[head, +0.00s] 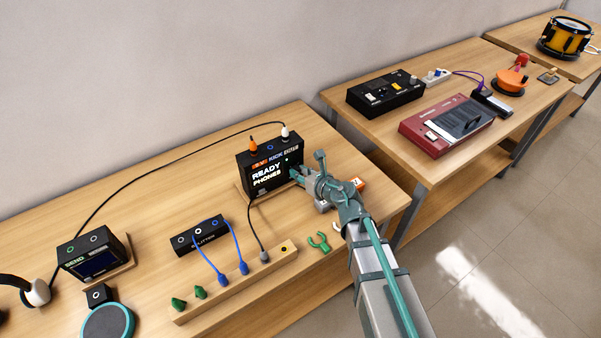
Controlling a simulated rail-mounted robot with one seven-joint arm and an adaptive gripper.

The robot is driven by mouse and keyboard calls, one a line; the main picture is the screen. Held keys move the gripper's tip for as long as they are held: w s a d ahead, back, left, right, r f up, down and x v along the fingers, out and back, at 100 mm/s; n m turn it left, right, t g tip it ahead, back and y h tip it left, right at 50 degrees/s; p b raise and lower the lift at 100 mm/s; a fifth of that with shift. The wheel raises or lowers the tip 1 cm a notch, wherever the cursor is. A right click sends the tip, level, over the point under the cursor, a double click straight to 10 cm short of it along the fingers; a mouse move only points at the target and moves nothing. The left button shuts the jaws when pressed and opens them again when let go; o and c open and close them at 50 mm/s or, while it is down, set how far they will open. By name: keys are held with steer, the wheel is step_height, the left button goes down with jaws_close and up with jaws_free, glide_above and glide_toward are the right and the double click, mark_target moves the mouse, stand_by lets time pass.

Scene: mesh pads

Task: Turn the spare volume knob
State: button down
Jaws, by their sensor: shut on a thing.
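A black box (258,157) with a lit screen reading "READY PHONES" stands on a small wooden base on the near table. My gripper (298,174) reaches in from the right and meets the lower right of the box's front face. Its jaws are shut on a small knob there, which the fingers hide almost fully. I cannot see any mark on the knob or how far it is turned.
An orange plug and a white plug (285,132) stand on the box's top. A green forked piece (319,242) lies below my arm. A wooden strip (236,283) with blue plugs, a splitter box (198,235) and a SEND box (92,253) stand to the left.

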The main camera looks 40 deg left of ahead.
steer(key=shift+m, duration=0.3)
steer(key=shift+w+m+g+y+p, duration=0.2)
steer(key=shift+m+g+y+p, duration=0.2)
steer(key=shift+m+g+p, duration=0.55)
steer(key=m, duration=0.1)
steer(key=m+g+y, duration=0.1)
steer(key=shift+w+d+f+m, duration=0.1)
steer(key=shift+f+m, duration=0.05)
steer(key=shift+m, duration=0.2)
steer(key=m+g+y+b, duration=0.1)
steer(key=m, duration=0.2)
steer(key=shift+w+f, duration=0.1)
steer(key=shift+f, duration=0.1)
steer(key=shift+f+m+g+y+b, duration=0.15)
steer(key=shift+m+y+b, duration=0.35)
steer(key=shift+m, duration=0.5)
steer(key=shift+r+m+g+y+b, duration=0.15)
steer(key=shift+m+y+b, duration=0.35)
steer(key=shift+m, duration=0.5)
steer(key=c, duration=0.9)
jaws_free()
steer(key=shift+c, duration=0.2)
